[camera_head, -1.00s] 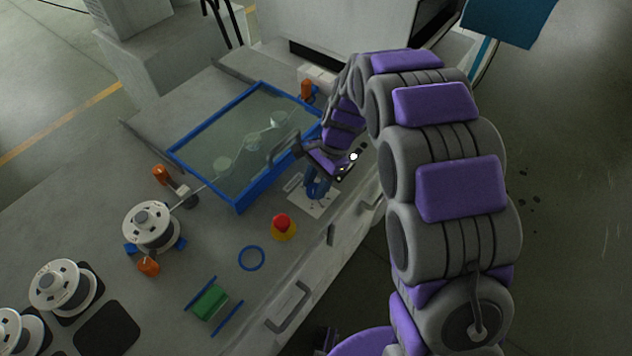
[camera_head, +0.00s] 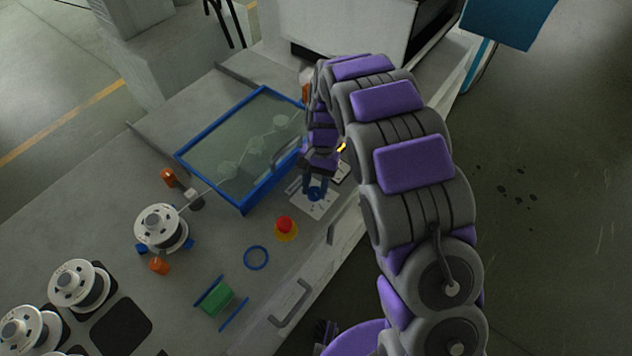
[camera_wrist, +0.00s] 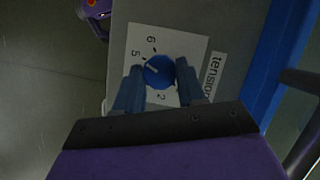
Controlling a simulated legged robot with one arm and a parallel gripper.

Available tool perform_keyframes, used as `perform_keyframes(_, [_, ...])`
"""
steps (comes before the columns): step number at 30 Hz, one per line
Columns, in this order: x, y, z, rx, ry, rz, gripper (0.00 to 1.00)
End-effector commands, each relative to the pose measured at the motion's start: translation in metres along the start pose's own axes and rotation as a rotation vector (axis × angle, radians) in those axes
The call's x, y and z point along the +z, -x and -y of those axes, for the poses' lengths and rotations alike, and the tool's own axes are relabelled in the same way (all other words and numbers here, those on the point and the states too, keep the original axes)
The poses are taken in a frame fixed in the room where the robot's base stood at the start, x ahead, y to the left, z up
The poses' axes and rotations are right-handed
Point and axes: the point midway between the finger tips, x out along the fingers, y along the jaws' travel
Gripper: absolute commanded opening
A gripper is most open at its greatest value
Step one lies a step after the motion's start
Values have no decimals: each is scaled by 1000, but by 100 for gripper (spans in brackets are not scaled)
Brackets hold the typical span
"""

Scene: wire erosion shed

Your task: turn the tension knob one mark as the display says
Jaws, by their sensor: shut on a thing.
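The tension knob (camera_wrist: 159,69) is a round blue dial with a white pointer line, on a white scale plate (camera_wrist: 190,44) beside a "tension" label (camera_wrist: 215,75). The pointer lies toward the upper left, near the 5. I can read 5, 6 and 2; other numbers are hidden by the fingers. My gripper (camera_wrist: 160,84) is shut on the knob, one blue finger on each side. In the head view, my gripper (camera_head: 316,188) points down at the scale plate (camera_head: 312,206) near the bench's front edge. I cannot read any display.
A blue-framed tank (camera_head: 240,207) stands left of the knob. A red-and-yellow stop button (camera_head: 286,228), a blue ring (camera_head: 256,257) and a green piece (camera_head: 213,298) lie in front. White wire spools (camera_head: 160,228) stand farther left.

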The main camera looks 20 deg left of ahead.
Motion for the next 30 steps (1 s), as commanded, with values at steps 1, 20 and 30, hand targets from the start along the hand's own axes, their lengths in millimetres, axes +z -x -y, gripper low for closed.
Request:
perform_keyframes(1, [2,-2,1,10,19,6,9])
perform_keyframes(20, [2,-2,1,36,80,6,9])
perform_keyframes(30, [1,-1,0,34,80,3,64])
